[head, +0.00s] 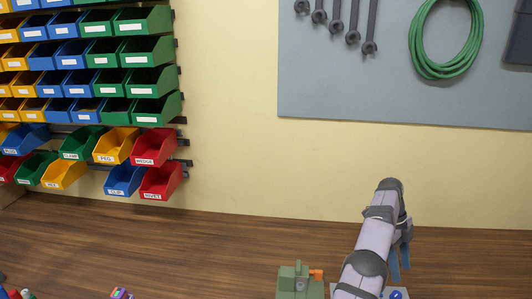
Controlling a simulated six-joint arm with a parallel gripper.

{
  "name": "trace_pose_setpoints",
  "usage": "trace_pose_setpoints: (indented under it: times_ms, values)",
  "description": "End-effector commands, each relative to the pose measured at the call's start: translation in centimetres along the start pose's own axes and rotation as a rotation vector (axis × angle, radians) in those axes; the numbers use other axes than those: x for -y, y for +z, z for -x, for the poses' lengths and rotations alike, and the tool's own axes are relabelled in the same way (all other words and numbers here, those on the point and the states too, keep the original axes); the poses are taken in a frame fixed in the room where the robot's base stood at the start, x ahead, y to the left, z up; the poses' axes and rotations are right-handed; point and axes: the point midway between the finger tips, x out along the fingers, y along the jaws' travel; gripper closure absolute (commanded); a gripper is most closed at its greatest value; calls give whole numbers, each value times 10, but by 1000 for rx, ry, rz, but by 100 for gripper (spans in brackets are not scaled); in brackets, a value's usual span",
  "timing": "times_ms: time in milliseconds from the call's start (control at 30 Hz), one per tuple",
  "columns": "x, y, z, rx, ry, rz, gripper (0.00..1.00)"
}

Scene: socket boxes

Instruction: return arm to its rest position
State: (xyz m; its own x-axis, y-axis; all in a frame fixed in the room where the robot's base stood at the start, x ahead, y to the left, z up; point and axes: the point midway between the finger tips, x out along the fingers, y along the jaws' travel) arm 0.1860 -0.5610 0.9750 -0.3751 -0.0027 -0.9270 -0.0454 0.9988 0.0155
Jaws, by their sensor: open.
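My arm rises from the bottom edge at the right of the head view and bends over at its top. My gripper (400,262) hangs down on the right side of the arm, with its blue-grey fingers pointing at the wooden bench (215,245). The fingers are partly hidden behind the arm. They are open, and I see nothing between them.
A green device (297,283) with an orange part stands left of my arm. Small colourful items (121,293) lie at the bottom edge. Labelled bins (157,146) hang at the left. A grey tool board (350,85) holds wrenches and green cable. The middle bench is clear.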

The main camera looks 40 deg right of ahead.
Motion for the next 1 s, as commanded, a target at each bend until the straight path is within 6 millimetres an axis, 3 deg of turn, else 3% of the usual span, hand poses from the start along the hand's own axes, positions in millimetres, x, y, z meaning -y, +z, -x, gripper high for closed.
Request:
trace_pose_setpoints:
  times_ms: [167,367,500,700,833,1000]
  values:
    - [-16,48,35,24,-43,241,57]
    - [-69,122,86,58,-116,672,57]
    - [-124,165,114,76,-170,989,57]
    - [-219,204,141,90,-249,1431,57]
    - [-285,214,148,92,-303,1712,57]
    - [-372,209,144,83,-374,2073,57]
